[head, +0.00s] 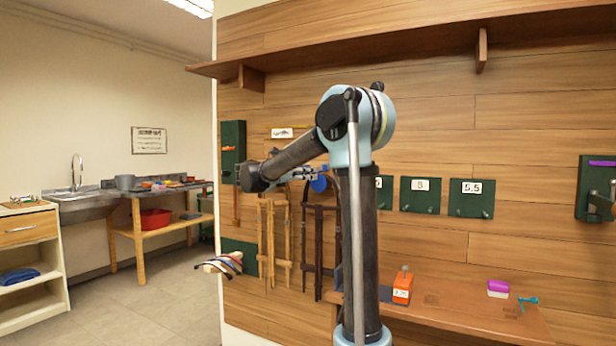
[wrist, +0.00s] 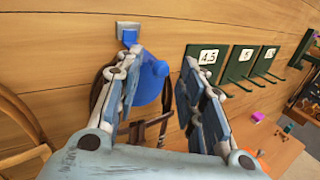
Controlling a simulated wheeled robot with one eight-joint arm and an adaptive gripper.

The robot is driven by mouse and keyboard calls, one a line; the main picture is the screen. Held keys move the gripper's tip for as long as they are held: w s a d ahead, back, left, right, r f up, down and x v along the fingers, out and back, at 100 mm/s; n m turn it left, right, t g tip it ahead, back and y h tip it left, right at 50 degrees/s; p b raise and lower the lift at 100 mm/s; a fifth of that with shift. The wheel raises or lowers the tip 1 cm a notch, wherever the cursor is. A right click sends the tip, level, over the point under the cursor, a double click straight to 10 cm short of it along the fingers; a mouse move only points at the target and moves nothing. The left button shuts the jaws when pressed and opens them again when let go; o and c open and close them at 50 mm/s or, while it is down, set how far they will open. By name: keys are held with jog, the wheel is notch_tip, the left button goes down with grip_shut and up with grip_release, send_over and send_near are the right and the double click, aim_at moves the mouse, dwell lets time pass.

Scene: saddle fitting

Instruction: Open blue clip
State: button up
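A blue rounded piece (wrist: 150,82), which looks like the blue clip, hangs on the wooden wall below a small grey-and-blue wall mount (wrist: 128,34). It also shows in the head view (head: 319,184), beside the dark arm link. My gripper (wrist: 162,62) is open, with one finger on each side of the blue piece in the wrist view. The left finger overlaps its edge; I cannot tell if they touch. In the head view my gripper (head: 303,173) is small and points right toward the blue piece. Whether the clip is open or shut is unclear.
Dark and tan straps (head: 273,240) hang below on the wall. Green numbered brackets (head: 420,195) stick out to the right. A wooden shelf (head: 465,316) carries an orange block (head: 403,287) and a purple-and-white block (head: 498,288). Floor at left is clear.

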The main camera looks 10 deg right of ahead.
jog(key=shift+w+d, duration=0.2)
jog(key=shift+d, duration=0.2)
grip_shut()
jog(key=shift+r, duration=0.1)
